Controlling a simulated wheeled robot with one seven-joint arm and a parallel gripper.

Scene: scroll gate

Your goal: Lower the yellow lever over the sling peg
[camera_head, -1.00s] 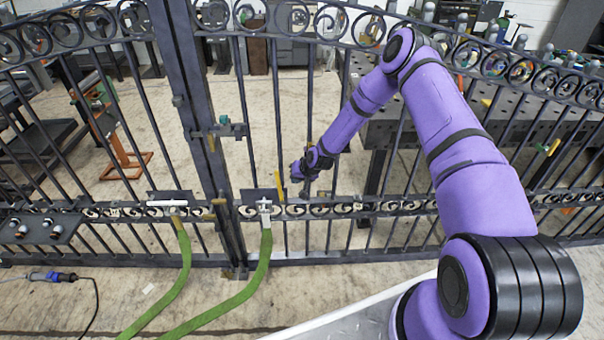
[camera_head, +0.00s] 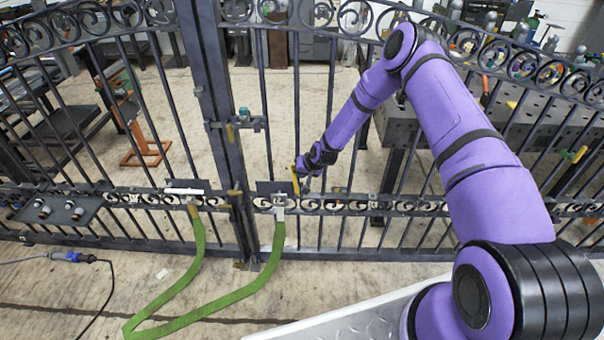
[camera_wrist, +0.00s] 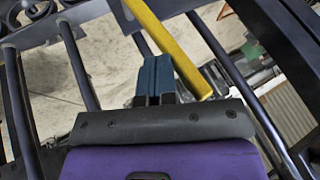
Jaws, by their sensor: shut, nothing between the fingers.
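The yellow lever (camera_head: 295,180) stands nearly upright at the gate's middle rail, just right of the small dark plate. In the wrist view the lever (camera_wrist: 168,45) runs diagonally past the fingertips. The pale sling peg (camera_head: 279,203) is at the plate, with the right end of the green sling (camera_head: 262,280) hanging from it. My gripper (camera_head: 302,181) is just right of the lever. Its blue fingers (camera_wrist: 153,66) are shut and empty, close to the lever on its lower left in the wrist view; I cannot tell whether they touch.
The dark gate bars (camera_head: 297,110) stand close around my arm. A white horizontal handle (camera_head: 185,190) sits on the left plate, above the sling's other end. A latch (camera_head: 236,124) is on the gate post. A dark metal bench (camera_head: 400,120) stands behind the bars at right.

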